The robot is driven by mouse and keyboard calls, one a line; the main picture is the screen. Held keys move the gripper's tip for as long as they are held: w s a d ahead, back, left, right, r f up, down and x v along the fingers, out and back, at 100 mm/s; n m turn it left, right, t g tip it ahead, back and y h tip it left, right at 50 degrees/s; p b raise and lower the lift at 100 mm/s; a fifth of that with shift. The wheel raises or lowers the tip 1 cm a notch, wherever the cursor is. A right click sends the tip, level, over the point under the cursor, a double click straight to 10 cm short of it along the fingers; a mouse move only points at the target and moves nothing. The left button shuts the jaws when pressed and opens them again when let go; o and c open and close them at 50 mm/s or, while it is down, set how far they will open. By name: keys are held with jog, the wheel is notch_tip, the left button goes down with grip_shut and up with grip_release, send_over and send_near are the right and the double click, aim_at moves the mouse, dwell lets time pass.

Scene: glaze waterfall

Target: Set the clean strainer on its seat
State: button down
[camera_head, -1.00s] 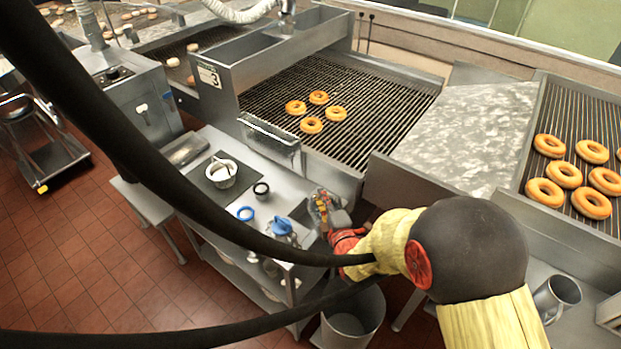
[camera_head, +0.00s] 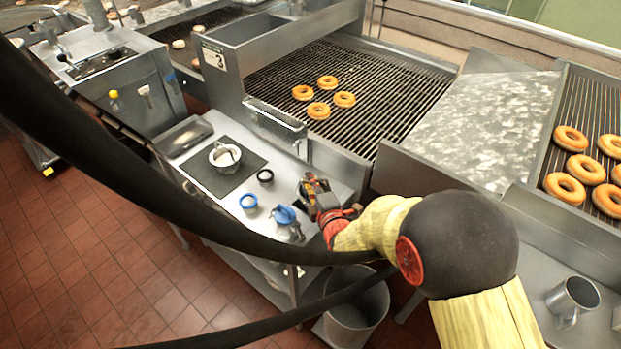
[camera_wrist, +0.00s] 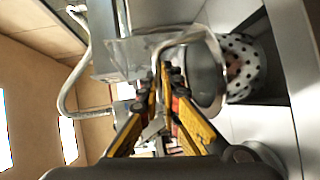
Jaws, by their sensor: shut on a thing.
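My gripper (camera_head: 318,190) is over the right end of the steel side table, its fingers pointing away from the camera. In the wrist view the yellow fingers (camera_wrist: 160,95) are closed on a metal part with a bent rod. This seems to be the strainer's handle (camera_wrist: 190,38), though the fingers partly hide it. A grey rounded metal body and a white cup with dark dots (camera_wrist: 245,75) show to its right; I cannot tell whether both belong to the strainer. I cannot make out the seat for certain.
Doughnuts (camera_head: 318,110) lie on the grate behind. A grey bin (camera_head: 355,318) stands below on the floor.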

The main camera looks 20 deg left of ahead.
jog(key=shift+f+b, duration=2)
jog(key=shift+f, duration=0.35)
jog(key=shift+s, duration=0.1)
jog(key=shift+f+b, duration=0.45)
jog(key=shift+b, duration=0.25)
jog(key=c, duration=1.9)
grip_release()
jog(key=shift+f, duration=0.1)
jog(key=v, duration=1.2)
notch_tip(320, 180, up, 10)
jog(key=p, duration=0.5)
jog(key=shift+p, duration=0.35)
